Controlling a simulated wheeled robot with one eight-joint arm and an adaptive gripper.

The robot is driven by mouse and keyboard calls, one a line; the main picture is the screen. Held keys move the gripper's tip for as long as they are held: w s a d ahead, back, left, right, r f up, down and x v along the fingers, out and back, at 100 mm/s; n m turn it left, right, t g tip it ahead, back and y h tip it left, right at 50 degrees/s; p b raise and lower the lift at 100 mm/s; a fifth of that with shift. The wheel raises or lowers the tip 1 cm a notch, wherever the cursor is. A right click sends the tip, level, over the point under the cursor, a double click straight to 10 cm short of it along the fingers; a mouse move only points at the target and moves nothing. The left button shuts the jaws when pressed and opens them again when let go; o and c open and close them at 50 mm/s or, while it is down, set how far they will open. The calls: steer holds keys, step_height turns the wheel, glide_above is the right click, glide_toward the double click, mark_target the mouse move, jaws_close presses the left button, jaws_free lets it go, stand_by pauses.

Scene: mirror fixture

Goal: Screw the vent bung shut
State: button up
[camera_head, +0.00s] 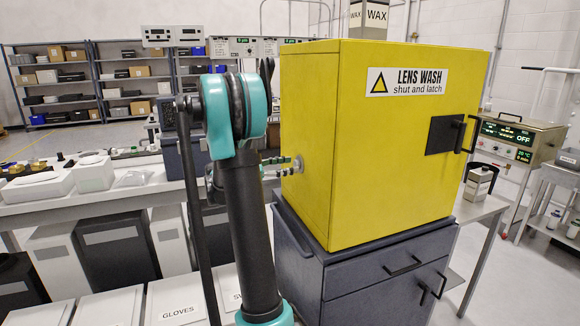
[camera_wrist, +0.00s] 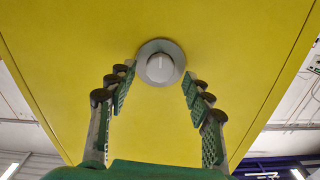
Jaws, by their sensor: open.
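The vent bung (camera_wrist: 160,68) is a round white knob in a grey ring on the side of the yellow lens wash cabinet (camera_head: 370,130). In the head view its grey fitting (camera_head: 299,164) shows on the cabinet's left face, partly hidden by my fingers. My gripper (camera_head: 281,165) reaches toward that face from the left. In the wrist view my gripper (camera_wrist: 158,77) is open, with one finger on each side of the bung and a visible gap to it on both sides. Whether the fingertips touch the cabinet, I cannot tell.
The cabinet stands on a dark grey drawer unit (camera_head: 385,262). My arm covers part of a workbench (camera_head: 130,198) on the left with white items on it. A control box (camera_head: 520,135) stands at the right. Shelves (camera_head: 70,75) are far behind.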

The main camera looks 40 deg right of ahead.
steer(key=shift+s+d, duration=0.15)
steer(key=shift+d, duration=0.45)
steer(key=c, duration=1.2)
steer(key=shift+o, duration=0.2)
steer(key=shift+n, duration=0.3)
